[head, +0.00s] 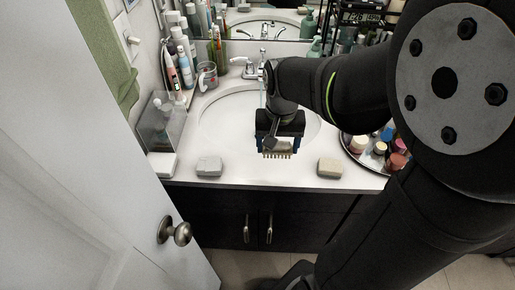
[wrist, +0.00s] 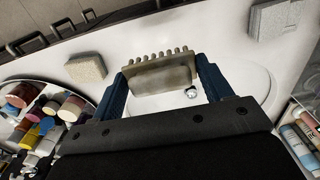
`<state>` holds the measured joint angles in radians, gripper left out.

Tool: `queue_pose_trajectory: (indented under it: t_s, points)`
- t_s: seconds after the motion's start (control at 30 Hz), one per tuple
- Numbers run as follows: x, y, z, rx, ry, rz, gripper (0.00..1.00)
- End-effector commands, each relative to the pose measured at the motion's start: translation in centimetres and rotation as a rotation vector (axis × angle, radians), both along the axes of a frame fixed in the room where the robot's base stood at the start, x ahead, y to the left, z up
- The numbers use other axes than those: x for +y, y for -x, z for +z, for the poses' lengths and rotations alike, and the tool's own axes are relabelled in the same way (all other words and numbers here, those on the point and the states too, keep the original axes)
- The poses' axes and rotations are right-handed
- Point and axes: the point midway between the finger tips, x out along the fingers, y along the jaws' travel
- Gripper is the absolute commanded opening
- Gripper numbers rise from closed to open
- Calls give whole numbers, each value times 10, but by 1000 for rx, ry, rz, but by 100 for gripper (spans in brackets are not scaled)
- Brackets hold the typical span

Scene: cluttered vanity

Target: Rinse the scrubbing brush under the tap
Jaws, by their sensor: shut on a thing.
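My gripper (head: 278,142) is shut on the scrubbing brush (head: 277,151), a small beige block with a row of short bristles. In the wrist view the brush (wrist: 161,76) sits between the two blue fingers, bristles toward the counter's front edge. The brush is held over the front part of the white sink basin (head: 222,121). The chrome tap (head: 252,68) stands behind the basin, partly hidden by my arm. A thin bluish streak below the tap, beside my arm, looks like running water. I cannot tell whether it touches the brush.
A grey block (head: 209,166) and a beige block (head: 330,167) lie on the front counter. A round tray (head: 349,150) of cosmetics is at right. A clear box (head: 160,124), a glass cup (head: 207,75) and bottles crowd the left. An open door (head: 90,190) fills the left foreground.

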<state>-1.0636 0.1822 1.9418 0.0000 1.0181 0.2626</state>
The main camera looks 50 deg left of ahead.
Motion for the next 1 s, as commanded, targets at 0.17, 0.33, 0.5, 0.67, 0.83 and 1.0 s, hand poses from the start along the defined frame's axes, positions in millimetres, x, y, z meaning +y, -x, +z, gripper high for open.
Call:
queue_pose_trajectory:
  t_s: [0.17, 0.33, 0.5, 0.67, 0.83, 1.0]
  points:
    - [-12, -12, 9, 0, -3, -6, 49]
    - [-2, -25, 1, 8, -30, -57, 49]
    - [32, -49, -26, 16, -110, -194, 49]
    - [70, -76, -60, 9, -212, -356, 49]
    - [106, -103, -98, -18, -323, -528, 49]
    - [136, -126, -134, -57, -424, -676, 49]
